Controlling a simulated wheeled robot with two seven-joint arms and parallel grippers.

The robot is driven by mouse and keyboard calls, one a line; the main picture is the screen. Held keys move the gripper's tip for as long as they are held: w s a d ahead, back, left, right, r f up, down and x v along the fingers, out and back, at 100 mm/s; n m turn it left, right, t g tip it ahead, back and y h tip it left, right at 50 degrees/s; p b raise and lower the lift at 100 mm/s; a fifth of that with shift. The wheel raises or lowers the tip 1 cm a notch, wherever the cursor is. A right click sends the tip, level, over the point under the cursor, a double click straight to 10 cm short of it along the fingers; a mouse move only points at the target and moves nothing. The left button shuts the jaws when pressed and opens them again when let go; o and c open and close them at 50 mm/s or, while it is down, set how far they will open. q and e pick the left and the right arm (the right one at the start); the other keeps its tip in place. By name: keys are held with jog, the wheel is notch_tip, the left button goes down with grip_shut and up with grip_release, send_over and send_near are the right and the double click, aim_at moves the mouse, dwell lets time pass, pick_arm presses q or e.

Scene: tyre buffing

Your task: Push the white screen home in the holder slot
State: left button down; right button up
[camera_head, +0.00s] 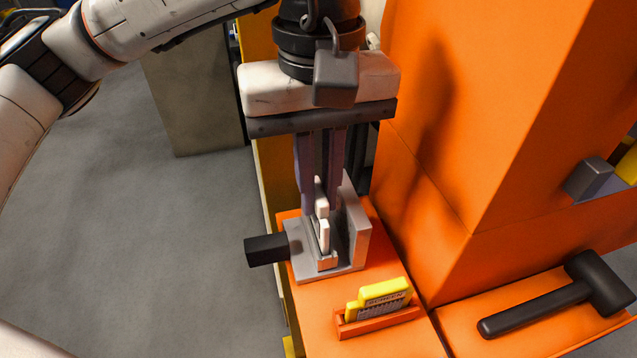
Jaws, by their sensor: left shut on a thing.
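The white screen (323,228) stands upright, low in the grey metal holder (355,235) on the orange bench. Only a narrow part of it shows, so I cannot tell how deep it sits in the slot. My left gripper (321,205) points straight down over the holder, its two dark fingers shut on the white screen. The fingers hide the screen's upper part. A black handle (266,249) sticks out from the holder's left side. My right gripper is not in view.
A yellow screen (384,292) stands in a small orange rack (378,322) in front of the holder. A black mallet (555,305) lies on an orange tray at the right. A tall orange housing (490,110) rises close to the right of my arm. Open grey floor lies left.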

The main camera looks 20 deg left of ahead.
pick_arm(q)
jog(key=shift+f+b, duration=0.65)
jog(key=shift+f, duration=0.15)
jog(key=c, duration=1.7)
grip_release()
jog(key=shift+c, duration=0.2)
jog(key=shift+r, duration=0.1)
jog(key=shift+r+p, duration=1.6)
jog(key=shift+r, duration=0.85)
